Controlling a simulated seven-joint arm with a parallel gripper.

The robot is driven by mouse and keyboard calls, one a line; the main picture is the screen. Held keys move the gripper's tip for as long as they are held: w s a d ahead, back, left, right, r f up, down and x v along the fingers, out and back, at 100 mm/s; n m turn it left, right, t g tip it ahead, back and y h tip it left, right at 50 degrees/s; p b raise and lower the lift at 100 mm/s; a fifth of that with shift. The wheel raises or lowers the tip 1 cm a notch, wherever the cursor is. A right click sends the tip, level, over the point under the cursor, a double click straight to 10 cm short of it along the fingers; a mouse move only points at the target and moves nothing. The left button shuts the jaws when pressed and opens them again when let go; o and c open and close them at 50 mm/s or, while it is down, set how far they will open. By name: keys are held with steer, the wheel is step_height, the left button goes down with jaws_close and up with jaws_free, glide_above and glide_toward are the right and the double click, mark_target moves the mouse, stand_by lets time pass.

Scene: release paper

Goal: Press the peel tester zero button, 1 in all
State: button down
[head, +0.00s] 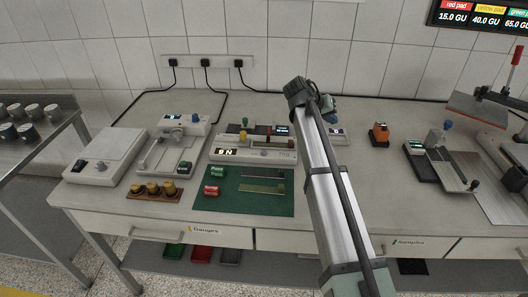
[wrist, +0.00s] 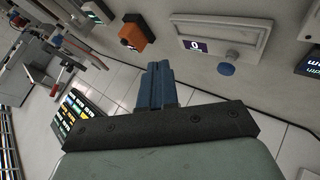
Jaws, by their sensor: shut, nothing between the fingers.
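A long pale instrument (head: 262,155) with a lit "0 N" readout stands left of my arm in the head view. It looks like the peel tester, and I cannot make out its zero button for certain. My gripper (head: 329,109) is mostly hidden behind my arm in the head view. In the wrist view my gripper (wrist: 158,68) has its blue fingers together and empty. Beyond the fingers is a pale panel (wrist: 238,38) with a "0" display and a round blue knob or button (wrist: 226,69). The fingers are apart from it.
A green mat (head: 225,203) with small pads and strips lies in front of the instrument. An orange device (head: 378,133) stands right of my arm. A pale flat unit (head: 97,158) stands at the left. The bench (head: 350,205) is clear at front centre-right.

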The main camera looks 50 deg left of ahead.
steer(key=y, duration=0.2)
glide_above(261, 152)
steer(key=shift+d+r+n, duration=0.1)
steer(key=shift+r+n, duration=0.3)
steer(key=shift+f, duration=4.4)
steer(key=shift+f, duration=0.1)
steer(key=shift+f, duration=0.35)
steer(key=shift+f, duration=0.5)
steer(key=shift+r, duration=0.95)
